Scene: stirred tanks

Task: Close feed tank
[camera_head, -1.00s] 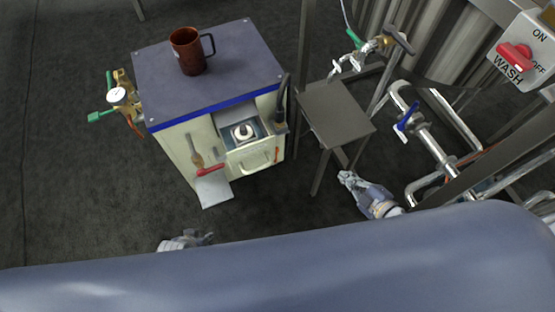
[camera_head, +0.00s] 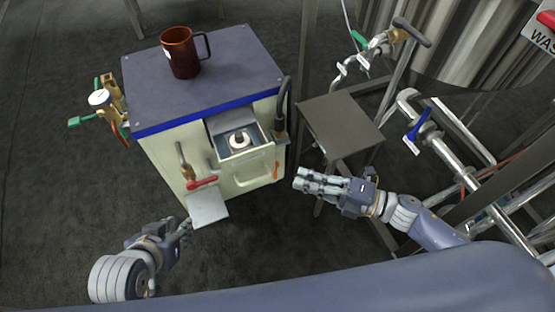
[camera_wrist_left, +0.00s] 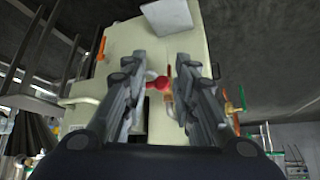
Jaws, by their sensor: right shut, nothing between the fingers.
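A cream cabinet (camera_head: 165,160) with a grey top stands at the left centre. An open box-like part, which looks like the feed tank (camera_head: 255,165), sticks out of its front with a round white piece (camera_head: 240,141) inside. A red-handled valve (camera_head: 202,182) sits left of it, above a grey spout plate (camera_head: 207,208). My left gripper (camera_head: 186,228) is low in front of the cabinet, open and empty. In the left wrist view, the red valve handle (camera_wrist_left: 158,83) shows between its fingers. My right gripper (camera_head: 300,180) is shut and empty, right of the cabinet front, apart from it.
A brown mug (camera_head: 182,53) stands on the cabinet top. A pressure gauge (camera_head: 99,98) with green-handled valves is on its left side. A small grey table (camera_head: 340,122) stands behind my right gripper. Pipes with a blue-handled valve (camera_head: 418,124) are at the right. Floor at the left is free.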

